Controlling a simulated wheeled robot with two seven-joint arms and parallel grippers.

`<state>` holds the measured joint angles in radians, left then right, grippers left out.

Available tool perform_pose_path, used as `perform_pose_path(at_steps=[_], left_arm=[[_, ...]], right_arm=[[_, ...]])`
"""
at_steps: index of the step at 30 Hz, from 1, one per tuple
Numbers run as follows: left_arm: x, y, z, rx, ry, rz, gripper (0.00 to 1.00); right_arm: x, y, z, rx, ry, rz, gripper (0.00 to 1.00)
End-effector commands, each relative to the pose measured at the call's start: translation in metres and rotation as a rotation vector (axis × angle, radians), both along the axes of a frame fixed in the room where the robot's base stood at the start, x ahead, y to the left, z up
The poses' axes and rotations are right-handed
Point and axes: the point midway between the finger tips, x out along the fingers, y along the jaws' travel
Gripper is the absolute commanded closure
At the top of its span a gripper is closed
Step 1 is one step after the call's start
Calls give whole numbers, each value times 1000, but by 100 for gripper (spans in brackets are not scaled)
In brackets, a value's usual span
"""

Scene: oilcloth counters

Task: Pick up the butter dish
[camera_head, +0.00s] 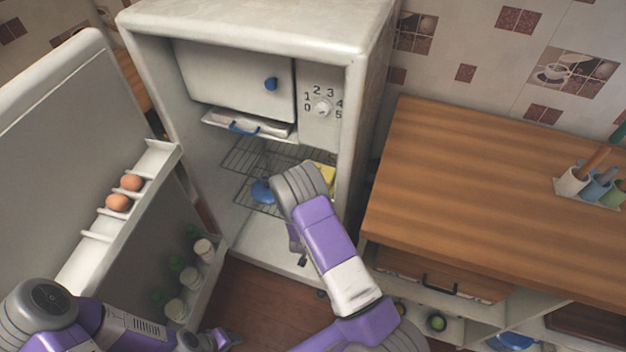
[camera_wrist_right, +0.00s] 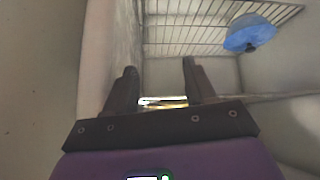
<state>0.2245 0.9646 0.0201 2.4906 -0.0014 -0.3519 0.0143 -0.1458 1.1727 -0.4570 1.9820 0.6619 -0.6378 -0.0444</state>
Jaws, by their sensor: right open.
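The open fridge (camera_head: 360,60) holds a blue rounded thing (camera_head: 262,192) on a wire shelf, and a yellow thing (camera_head: 325,176) to its right, partly hidden by my right arm. I cannot tell for certain which is the butter dish. My right gripper (camera_wrist_right: 159,72) is open inside the fridge. In the right wrist view, a shiny pale and yellow thing (camera_wrist_right: 163,102) shows low between its fingers, mostly hidden; contact cannot be told. The blue thing (camera_wrist_right: 248,33) is off to the right there. My left gripper (camera_head: 222,339) is at the bottom edge, its jaws unclear.
The fridge door (camera_head: 60,140) stands open at left, with eggs (camera_head: 118,202) and bottles (camera_head: 190,277) on its racks. A freezer box (camera_head: 235,80) is above the wire shelves (camera_head: 250,155). A wooden counter (camera_head: 480,190) stands at right, with a utensil holder (camera_head: 597,185).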

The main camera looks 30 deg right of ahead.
Motion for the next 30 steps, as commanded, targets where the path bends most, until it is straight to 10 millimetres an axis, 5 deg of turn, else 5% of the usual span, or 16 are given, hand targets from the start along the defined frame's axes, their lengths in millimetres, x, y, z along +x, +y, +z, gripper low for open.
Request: perform_pose_path(at_steps=[3, 6, 10, 30], left_arm=[[0, 0, -13, 0, 0, 0, 57], [0, 0, -18, 0, 0, 0, 57], [0, 0, -21, 0, 0, 0, 57], [0, 0, -38, 0, 0, 0, 57]], right_arm=[[64, -30, 36, -180, -206, -72, 45], [98, -43, 72, -280, -347, -121, 45], [121, -49, 101, -343, -451, -158, 45], [171, -103, 89, -352, -472, -169, 45]])
